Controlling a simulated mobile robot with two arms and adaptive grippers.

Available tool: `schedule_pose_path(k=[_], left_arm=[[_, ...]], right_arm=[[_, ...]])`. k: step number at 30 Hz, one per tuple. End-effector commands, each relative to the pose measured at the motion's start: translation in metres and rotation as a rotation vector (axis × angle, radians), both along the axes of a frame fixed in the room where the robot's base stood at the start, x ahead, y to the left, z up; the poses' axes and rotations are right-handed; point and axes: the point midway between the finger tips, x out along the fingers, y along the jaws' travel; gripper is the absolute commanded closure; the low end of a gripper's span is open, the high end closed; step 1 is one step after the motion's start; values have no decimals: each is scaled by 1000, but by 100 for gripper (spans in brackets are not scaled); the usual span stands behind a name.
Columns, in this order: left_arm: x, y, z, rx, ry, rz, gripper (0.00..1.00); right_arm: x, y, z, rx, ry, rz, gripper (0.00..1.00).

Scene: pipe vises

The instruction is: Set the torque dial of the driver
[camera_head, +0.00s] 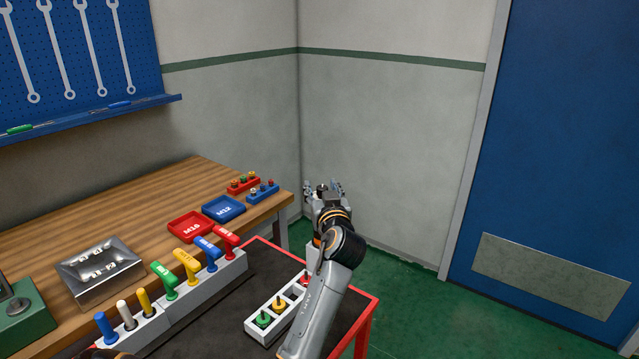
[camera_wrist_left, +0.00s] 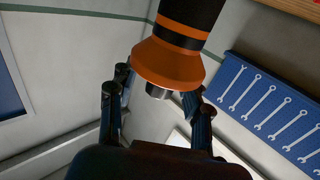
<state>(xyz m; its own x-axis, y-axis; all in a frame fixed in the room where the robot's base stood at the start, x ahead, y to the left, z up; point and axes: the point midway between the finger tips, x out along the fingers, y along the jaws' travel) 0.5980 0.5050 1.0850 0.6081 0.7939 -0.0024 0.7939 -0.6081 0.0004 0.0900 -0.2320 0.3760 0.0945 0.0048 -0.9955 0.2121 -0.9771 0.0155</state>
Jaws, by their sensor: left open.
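In the left wrist view, a black and orange tool (camera_wrist_left: 172,62) with a flared orange collar and metal tip reaches down from the top between the spread fingers of this gripper (camera_wrist_left: 158,88). It looks like the driver, but I cannot tell whether the fingers touch it. I cannot make out dial markings. In the head view, orange bands show just below the gripper; I cannot tell if they belong to this tool.
A wooden bench (camera_head: 130,214) holds a red tray (camera_head: 190,227), a blue tray (camera_head: 224,209) and a metal box (camera_head: 97,271). Grey racks (camera_head: 205,288) hold several coloured handles. A white holder (camera_head: 262,324) stands on the red-edged table. A blue door (camera_head: 560,150) is at right.

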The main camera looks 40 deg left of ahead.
Motion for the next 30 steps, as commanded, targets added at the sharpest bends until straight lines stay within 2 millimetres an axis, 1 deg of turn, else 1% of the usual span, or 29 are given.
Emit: schedule_pose_path(k=[7, 8, 9, 11, 12, 15, 23, 26, 30], left_arm=[[0, 0, 0, 0, 0, 0, 51], [0, 0, 0, 0, 0, 0, 53], [0, 0, 0, 0, 0, 0, 61], [0, 0, 0, -1, 1, 0, 74], [0, 0, 0, -1, 1, 0, 82], [0, 0, 0, -1, 1, 0, 100], [0, 0, 0, -1, 2, -13, 100], [-1, 0, 1, 0, 3, -38, 100], [-1, 1, 3, 0, 3, -105, 100]], right_arm=[[-2, -5, 0, -6, 4, -3, 35], [-3, -5, 0, -7, 5, -3, 35], [-3, -6, 0, -7, 6, -3, 35], [-4, -7, 0, -9, 7, -2, 35], [-4, -7, 0, -10, 7, -2, 35], [-4, -7, 0, -9, 7, -1, 35], [-4, -6, 3, -8, 8, 2, 35], [-4, -5, 8, -7, 8, 2, 35], [-4, -4, 19, -5, 7, 3, 35]])
